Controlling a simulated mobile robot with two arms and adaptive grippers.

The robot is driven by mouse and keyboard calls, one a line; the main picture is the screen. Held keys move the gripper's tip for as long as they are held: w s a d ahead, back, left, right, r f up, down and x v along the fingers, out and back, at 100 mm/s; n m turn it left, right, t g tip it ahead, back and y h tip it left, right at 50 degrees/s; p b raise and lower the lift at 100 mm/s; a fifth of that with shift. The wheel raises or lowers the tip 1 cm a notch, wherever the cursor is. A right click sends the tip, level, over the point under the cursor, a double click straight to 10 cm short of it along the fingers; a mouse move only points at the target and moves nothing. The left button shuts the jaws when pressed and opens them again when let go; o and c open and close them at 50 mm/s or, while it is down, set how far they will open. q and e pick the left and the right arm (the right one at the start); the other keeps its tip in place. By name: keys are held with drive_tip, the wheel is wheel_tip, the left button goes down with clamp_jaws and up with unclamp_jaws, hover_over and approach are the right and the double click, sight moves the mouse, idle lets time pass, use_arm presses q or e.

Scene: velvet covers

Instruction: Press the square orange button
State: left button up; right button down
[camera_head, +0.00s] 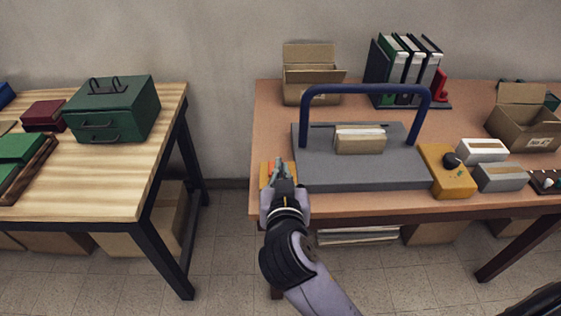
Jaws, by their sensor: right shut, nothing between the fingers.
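My right gripper (280,166) is shut and empty, its fingertips over a small orange-yellow block (265,172) at the table's front left edge. The gripper hides much of this block, and orange shows on both sides of the fingers. It looks like the square orange button, but its top is mostly covered. I cannot tell whether the fingertips touch it or whether it is pressed down. My left gripper is not in view.
A grey board (350,178) with a blue arch handle (366,89) stands just right of the gripper. A yellow box with a black knob (447,172) and grey-white boxes (500,177) lie further right. A wooden table (110,170) stands left, across a floor gap.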

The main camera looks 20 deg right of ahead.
drive_tip(key=p+x, duration=0.1)
drive_tip(key=x, duration=0.7)
drive_tip(key=shift+w+d, duration=0.15)
drive_tip(key=shift+w, duration=0.1)
drive_tip(key=f, duration=0.3)
drive_tip(key=shift+w+f, duration=0.2)
drive_tip(key=shift+w, duration=0.15)
drive_tip(key=shift+f, duration=0.55)
